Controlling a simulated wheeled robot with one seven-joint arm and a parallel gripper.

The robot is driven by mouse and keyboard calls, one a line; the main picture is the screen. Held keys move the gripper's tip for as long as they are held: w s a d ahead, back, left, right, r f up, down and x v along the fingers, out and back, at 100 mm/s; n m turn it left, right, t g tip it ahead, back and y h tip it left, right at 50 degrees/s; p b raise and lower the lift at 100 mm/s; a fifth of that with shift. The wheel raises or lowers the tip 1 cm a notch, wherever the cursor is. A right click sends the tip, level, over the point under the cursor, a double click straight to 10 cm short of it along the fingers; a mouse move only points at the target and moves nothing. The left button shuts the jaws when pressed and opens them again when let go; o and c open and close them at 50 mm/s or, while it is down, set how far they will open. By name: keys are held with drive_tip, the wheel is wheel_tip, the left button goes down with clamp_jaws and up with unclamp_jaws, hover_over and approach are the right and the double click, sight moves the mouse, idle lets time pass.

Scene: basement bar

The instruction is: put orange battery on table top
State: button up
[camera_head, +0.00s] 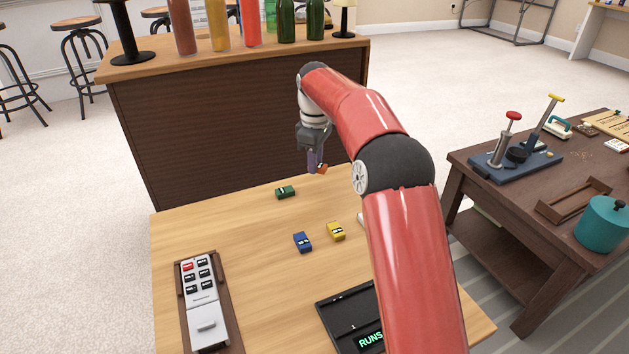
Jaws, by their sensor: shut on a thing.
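My gripper (316,160) hangs above the far part of the light wooden table top (250,260). It is shut on a small orange thing (322,168), which looks like the orange battery. The fingers cover part of it, and it appears to be held above the table top. On the table lie a green block (285,192), a blue block (302,242) and a yellow block (336,231), each small with dark and light markings on top.
A remote-like device in a brown tray (213,295) lies at the left. A black device (345,310) with green lettering lies at the front. The bar counter (230,110) with bottles stands behind. A dark side table (470,175) stands right. The table's left far area is clear.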

sight(315, 186)
drive_tip(key=shift+f+b, duration=0.35)
drive_tip(key=shift+f, duration=2.1)
drive_tip(key=shift+f, duration=0.2)
drive_tip(key=o, duration=1)
wheel_tip(315, 186, up, 13)
drive_tip(key=p, duration=0.2)
drive_tip(key=shift+f+p, duration=0.2)
drive_tip(key=shift+p, duration=0.15)
